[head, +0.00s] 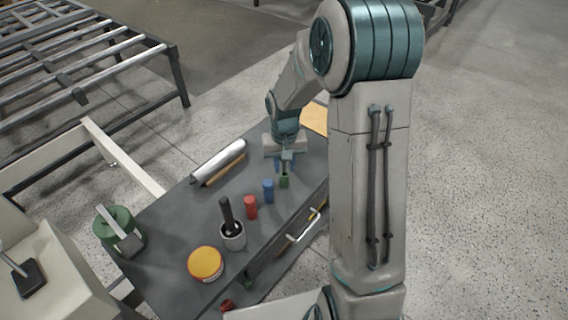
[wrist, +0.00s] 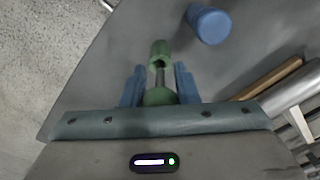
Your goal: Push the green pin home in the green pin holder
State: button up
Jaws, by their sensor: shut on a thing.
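The green pin holder (head: 284,182) stands on the dark grey table near its right edge, and it also shows in the wrist view (wrist: 160,49). My gripper (head: 286,161) points down just above it. In the wrist view my gripper (wrist: 159,84) has its blue fingers on either side of the green pin (wrist: 159,97) and is shut on it. The pin's grey shaft reaches from its green head toward the holder's open end, in line with it. A length of shaft shows between head and holder. How deep the tip sits cannot be told.
A blue cylinder (head: 268,191) stands close beside the green holder, and a red one (head: 250,207) stands beyond it. A mortar with a dark pestle (head: 232,236), a yellow-lidded tin (head: 205,263) and a silver roll (head: 218,160) share the table.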

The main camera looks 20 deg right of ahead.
aim_at(284, 177)
jog(key=shift+f+b, duration=2.2)
jog(key=shift+f, duration=0.6)
jog(key=o, duration=1)
jog(key=shift+o, duration=0.2)
notch_tip(284, 177, up, 14)
jog(key=shift+f+p, duration=0.1)
jog(key=shift+p, duration=0.4)
jog(key=s+r+t+p, duration=0.1)
jog(key=s+r, duration=0.2)
jog(key=s, duration=0.3)
jog(key=s+r+t+p, duration=0.1)
jog(key=s+r+p, duration=0.1)
jog(key=s, duration=0.5)
jog(key=s+r+n+p, duration=0.1)
jog(key=s+r+p, duration=0.1)
jog(key=s+r, duration=0.2)
jog(key=s, duration=0.3)
jog(key=shift+s+r+t, duration=0.15)
jog(key=shift+r+t, duration=0.25)
